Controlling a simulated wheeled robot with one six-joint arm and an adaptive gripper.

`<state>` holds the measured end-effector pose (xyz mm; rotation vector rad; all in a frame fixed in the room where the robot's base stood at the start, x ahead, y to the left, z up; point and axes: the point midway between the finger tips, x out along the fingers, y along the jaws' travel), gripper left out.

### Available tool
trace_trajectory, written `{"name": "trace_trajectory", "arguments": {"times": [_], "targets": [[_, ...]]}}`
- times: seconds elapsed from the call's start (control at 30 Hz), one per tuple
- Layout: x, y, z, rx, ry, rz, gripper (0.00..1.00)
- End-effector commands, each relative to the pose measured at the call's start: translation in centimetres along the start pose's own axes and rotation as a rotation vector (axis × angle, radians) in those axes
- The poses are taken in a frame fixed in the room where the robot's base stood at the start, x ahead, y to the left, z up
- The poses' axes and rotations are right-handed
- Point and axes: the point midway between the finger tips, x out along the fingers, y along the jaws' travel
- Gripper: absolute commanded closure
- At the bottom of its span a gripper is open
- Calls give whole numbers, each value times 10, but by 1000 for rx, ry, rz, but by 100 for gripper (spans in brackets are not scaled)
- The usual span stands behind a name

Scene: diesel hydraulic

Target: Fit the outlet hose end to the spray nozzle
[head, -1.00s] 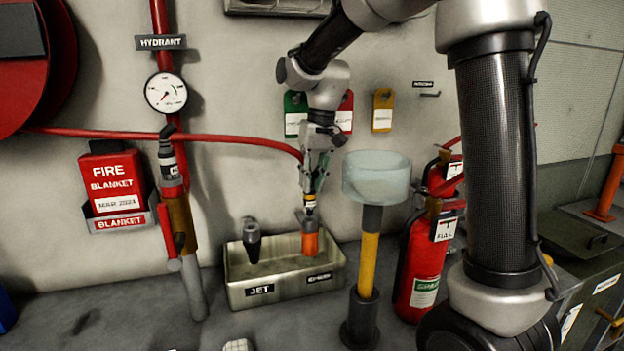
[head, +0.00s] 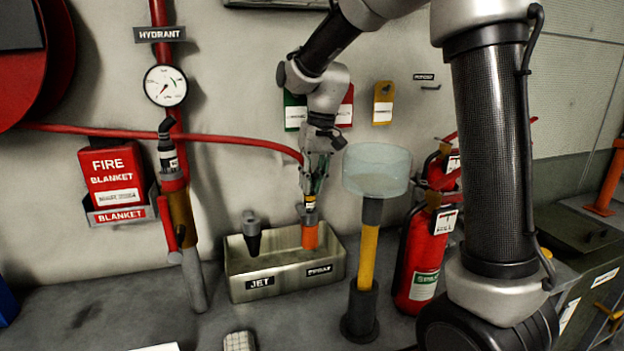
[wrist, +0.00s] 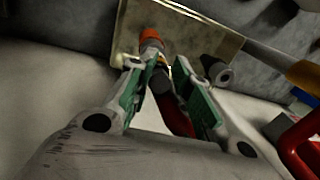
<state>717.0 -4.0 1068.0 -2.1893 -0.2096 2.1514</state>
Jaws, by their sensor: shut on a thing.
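My gripper (head: 311,190) is above the right part of the metal tray and points down. It is shut on the outlet hose end (head: 309,205), a dark coupling with a yellow band. The spray nozzle (head: 310,236), an orange piece, stands upright in the tray directly below the hose end. The two look in line and at or near contact; I cannot tell whether they are joined. In the wrist view the green-padded fingers (wrist: 166,80) flank the hose end, with the orange nozzle (wrist: 150,36) beyond it. The fingers hide part of the hose end.
The tray (head: 252,292) also holds a dark nozzle (head: 251,232) by the JET label. The red hose (head: 220,139) runs along the wall to my gripper. A yellow-and-black post with a glass bowl (head: 376,172) stands close right, before red extinguishers (head: 423,262). A hydrant pipe (head: 188,240) stands left.

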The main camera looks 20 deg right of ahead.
Motion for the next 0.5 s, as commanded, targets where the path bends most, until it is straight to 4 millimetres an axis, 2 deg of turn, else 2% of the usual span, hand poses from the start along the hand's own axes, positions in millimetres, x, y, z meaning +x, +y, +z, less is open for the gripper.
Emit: {"name": "trace_trajectory", "arguments": {"times": [0.43,0.47,0.5], "targets": [[5,1,0,0,1,0,100],[5,1,0,0,1,0,75],[5,1,0,0,1,0,68]]}}
